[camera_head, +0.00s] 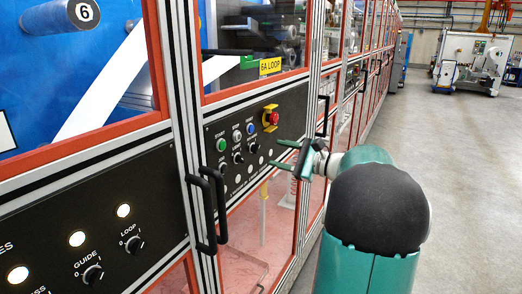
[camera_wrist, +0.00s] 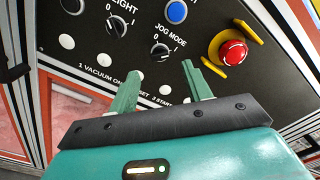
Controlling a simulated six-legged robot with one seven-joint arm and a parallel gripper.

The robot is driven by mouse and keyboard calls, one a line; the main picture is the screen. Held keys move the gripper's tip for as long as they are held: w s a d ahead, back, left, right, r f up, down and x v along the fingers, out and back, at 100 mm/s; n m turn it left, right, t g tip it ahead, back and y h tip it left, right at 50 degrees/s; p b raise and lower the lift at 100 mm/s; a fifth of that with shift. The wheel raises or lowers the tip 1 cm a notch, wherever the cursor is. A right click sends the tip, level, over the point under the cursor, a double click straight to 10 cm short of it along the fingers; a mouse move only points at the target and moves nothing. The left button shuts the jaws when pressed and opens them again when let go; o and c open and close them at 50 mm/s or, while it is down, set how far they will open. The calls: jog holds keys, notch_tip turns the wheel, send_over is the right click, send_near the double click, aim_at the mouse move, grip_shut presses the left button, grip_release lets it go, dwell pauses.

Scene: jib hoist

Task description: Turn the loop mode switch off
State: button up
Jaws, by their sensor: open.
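A black rotary knob labelled LOOP (camera_head: 134,245) is on the left control panel in the head view; its setting is too small to read. A knob labelled JOG MODE (camera_wrist: 160,51) is on the right panel, under a yellow "6A LOOP" sign (camera_head: 270,66). No label reading "loop mode" is legible. My gripper (camera_head: 277,154) is open and empty in front of the right panel. In the wrist view, its green fingertips (camera_wrist: 162,70) are spread just below the JOG MODE knob, which appears between and beyond them. I cannot tell whether they touch the panel.
A red emergency stop (camera_wrist: 232,53) with a yellow guard is right of JOG MODE. A LIGHT knob (camera_wrist: 116,26) and a blue button (camera_wrist: 176,12) are close by. Black door handles (camera_head: 206,212) stick out left of my gripper. Open floor (camera_head: 470,180) lies to the right.

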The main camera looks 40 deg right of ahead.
aim_at(258, 148)
jog(key=x, duration=0.6)
jog(key=shift+w+a, duration=0.2)
jog(key=shift+w, duration=0.05)
jog(key=c, duration=1)
